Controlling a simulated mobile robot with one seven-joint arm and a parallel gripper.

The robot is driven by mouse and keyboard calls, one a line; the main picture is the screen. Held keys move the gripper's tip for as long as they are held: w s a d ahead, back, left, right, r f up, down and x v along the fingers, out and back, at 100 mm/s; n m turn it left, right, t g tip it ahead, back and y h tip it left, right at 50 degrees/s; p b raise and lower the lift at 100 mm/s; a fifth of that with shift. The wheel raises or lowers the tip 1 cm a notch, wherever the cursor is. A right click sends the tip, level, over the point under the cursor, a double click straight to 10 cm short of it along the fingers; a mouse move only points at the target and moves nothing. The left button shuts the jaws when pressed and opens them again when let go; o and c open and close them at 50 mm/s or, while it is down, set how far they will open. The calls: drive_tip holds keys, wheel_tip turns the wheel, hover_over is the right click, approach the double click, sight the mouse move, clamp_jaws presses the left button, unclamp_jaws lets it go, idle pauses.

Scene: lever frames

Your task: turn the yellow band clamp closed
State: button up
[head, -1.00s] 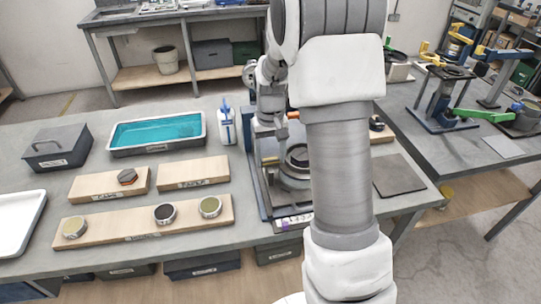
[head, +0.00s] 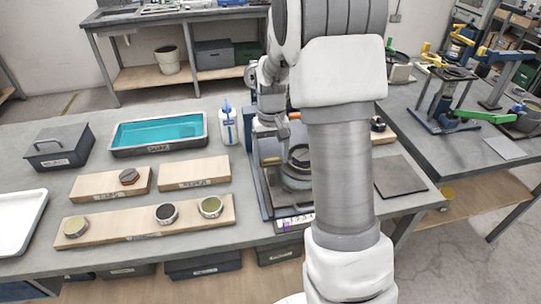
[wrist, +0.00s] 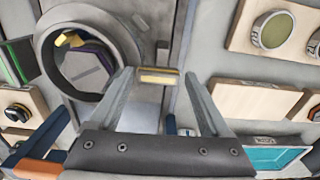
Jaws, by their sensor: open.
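A fixture with a round dark ring (wrist: 88,58) stands on the table. In the head view its ring (head: 299,158) is partly hidden by my arm. A small yellow-topped piece (wrist: 158,77) sits beside the ring, and its yellow also shows in the head view (head: 270,160). Another yellow part (wrist: 68,39) shows inside the ring's upper left. I cannot tell which of the two belongs to the band clamp. My gripper (wrist: 160,80) is open. In the wrist view the yellow-topped piece appears between its fingertips, with space on both sides; contact and depth are unclear.
An orange handle (wrist: 38,169) lies close to my gripper's left in the wrist view. A white-and-blue bottle (head: 227,124) and a teal-filled tray (head: 112,151) stand left of the fixture. Wooden boards (head: 130,229) lie in front. A dark flat plate (head: 400,176) lies right.

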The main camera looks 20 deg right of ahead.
drive_tip(key=shift+s+d+r, duration=0.1)
drive_tip(key=shift+d+r, duration=0.05)
drive_tip(key=shift+d, duration=0.1)
drive_tip(key=r+p, duration=0.4)
drive_tip(key=r, duration=0.1)
drive_tip(key=r+p, duration=0.2)
drive_tip(key=shift+a+r, duration=0.25)
drive_tip(key=shift+r, duration=0.15)
drive_tip(key=shift+r, duration=0.1)
wheel_tip(320, 180, up, 7)
drive_tip(key=t, duration=0.1)
hover_over(271, 159)
drive_tip(key=s+a, duration=0.3)
drive_tip(key=s, duration=0.1)
drive_tip(key=s+a+r+n+t, duration=0.1)
drive_tip(key=s+a+r+t, duration=0.15)
drive_tip(key=s+r, duration=0.35)
drive_tip(key=s+a+r+n+t, duration=0.1)
drive_tip(key=s+a+r+t, duration=0.1)
drive_tip(key=s, duration=1.1)
drive_tip(key=shift+a+r, duration=0.5)
drive_tip(key=shift+a, duration=0.5)
